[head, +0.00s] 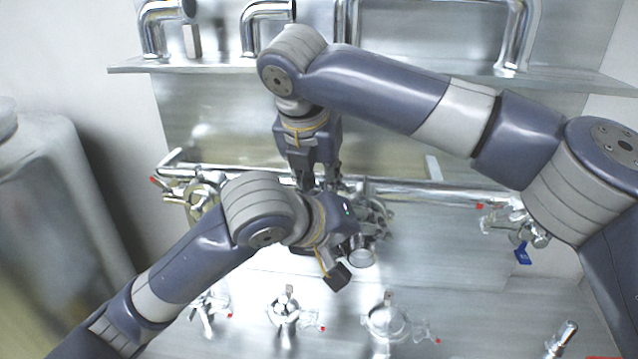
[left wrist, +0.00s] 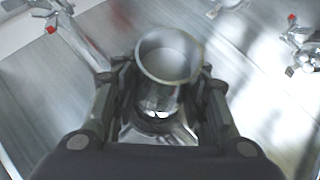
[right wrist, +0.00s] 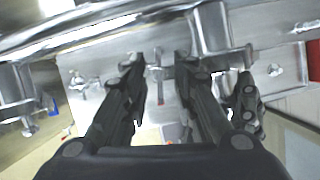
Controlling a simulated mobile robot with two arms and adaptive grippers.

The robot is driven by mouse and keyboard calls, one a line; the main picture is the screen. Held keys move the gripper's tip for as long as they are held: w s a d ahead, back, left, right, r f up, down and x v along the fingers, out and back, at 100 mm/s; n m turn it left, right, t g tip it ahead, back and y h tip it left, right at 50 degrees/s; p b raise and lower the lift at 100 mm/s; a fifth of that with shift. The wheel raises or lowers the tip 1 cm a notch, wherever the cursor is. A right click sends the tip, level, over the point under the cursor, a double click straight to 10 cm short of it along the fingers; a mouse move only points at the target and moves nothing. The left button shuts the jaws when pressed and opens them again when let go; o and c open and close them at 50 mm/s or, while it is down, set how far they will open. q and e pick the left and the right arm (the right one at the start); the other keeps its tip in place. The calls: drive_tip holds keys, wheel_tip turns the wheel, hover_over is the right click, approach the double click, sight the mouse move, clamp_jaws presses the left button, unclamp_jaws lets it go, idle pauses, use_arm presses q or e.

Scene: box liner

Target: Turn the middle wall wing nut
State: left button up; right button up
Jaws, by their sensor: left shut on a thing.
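My left gripper (head: 350,267) is shut on a metal pipe piece with a round open end (head: 362,257). In the left wrist view this pipe piece (left wrist: 168,58) stands between the two fingers (left wrist: 160,90). My right gripper (head: 318,185) points down in front of the wall pipe. In the right wrist view its fingers (right wrist: 157,62) are apart, with a thin metal part (right wrist: 159,68) visible between them; I cannot tell whether that is the wing nut. The middle wall fitting (head: 377,213) is partly hidden by my arms, and its wing nut is not clearly seen.
A horizontal pipe (head: 440,192) runs along the wall, with a left fitting (head: 200,197) and a right fitting (head: 512,222). Several metal fittings, including a large one (head: 385,322), stand on the surface below. A shelf (head: 225,66) with bent pipes is above. A tank (head: 45,200) is at left.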

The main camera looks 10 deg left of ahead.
clamp_jaws()
drive_tip(key=shift+m, duration=0.3)
drive_tip(key=m+h, duration=0.1)
drive_tip(key=m, duration=0.2)
drive_tip(key=shift+a+m+g, duration=0.15)
drive_tip(key=shift+m+g, duration=0.15)
drive_tip(key=shift+g, duration=0.1)
drive_tip(key=shift+w+m+g+h, duration=0.15)
drive_tip(key=shift+m+g+h, duration=0.45)
drive_tip(key=shift+m, duration=1.1)
drive_tip(key=shift+h, duration=0.3)
